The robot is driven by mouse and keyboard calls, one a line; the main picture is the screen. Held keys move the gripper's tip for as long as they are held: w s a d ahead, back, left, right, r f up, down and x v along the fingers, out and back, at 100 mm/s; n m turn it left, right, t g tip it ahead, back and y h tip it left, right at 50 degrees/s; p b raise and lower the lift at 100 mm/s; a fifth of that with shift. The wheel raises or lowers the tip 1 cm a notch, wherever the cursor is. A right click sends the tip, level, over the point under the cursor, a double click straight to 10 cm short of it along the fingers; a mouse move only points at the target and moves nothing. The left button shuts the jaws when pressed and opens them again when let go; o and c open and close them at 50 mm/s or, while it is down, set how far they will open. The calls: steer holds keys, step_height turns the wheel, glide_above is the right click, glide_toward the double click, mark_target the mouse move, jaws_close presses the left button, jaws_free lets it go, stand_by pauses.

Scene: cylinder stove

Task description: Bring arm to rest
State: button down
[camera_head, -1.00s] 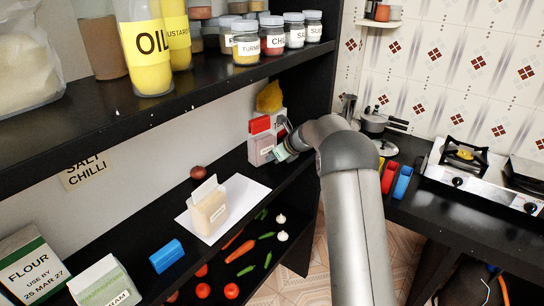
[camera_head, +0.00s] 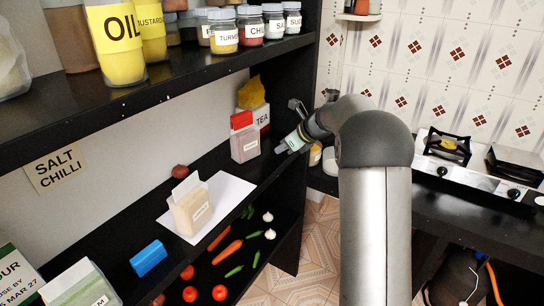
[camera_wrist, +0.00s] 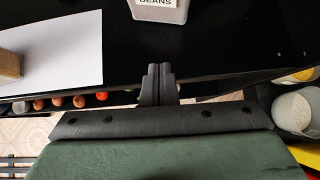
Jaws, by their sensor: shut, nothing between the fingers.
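My gripper (camera_head: 281,148) is at the end of my arm, over the front edge of the middle shelf, in the head view. Its two fingers are together with nothing between them, as the wrist view (camera_wrist: 158,72) shows. The clear container with a red lid (camera_head: 245,142) stands upright on the shelf, just left of the fingers and apart from them. In the wrist view a container labelled BEANS (camera_wrist: 160,12) is just beyond the fingertips. My forearm and elbow cover the counter left of the stove.
The middle shelf also holds a TEA box (camera_head: 261,117), a white sheet (camera_head: 236,190) with a beige container (camera_head: 190,206), and a blue block (camera_head: 148,258). Vegetables lie below. The upper shelf (camera_head: 200,83) holds jars and an oil bottle (camera_head: 117,45). A stove (camera_head: 480,172) stands right.

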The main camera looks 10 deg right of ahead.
steer(key=s+a+r+n+g+h, duration=0.1)
steer(key=s+a+n+g, duration=0.15)
steer(key=s+n, duration=0.75)
steer(key=s+a+n+g+h, duration=0.1)
steer(key=s+a+n+h, duration=0.3)
steer(key=s, duration=1.1)
steer(key=s+d+f+n+g, duration=0.1)
steer(key=s+f+n, duration=0.1)
steer(key=s+n, duration=0.4)
steer(key=s+d+f+n+g+h, duration=0.1)
steer(key=s+f+n, duration=0.2)
steer(key=s+n, duration=0.4)
steer(key=s, duration=0.7)
steer(key=shift+f, duration=0.2)
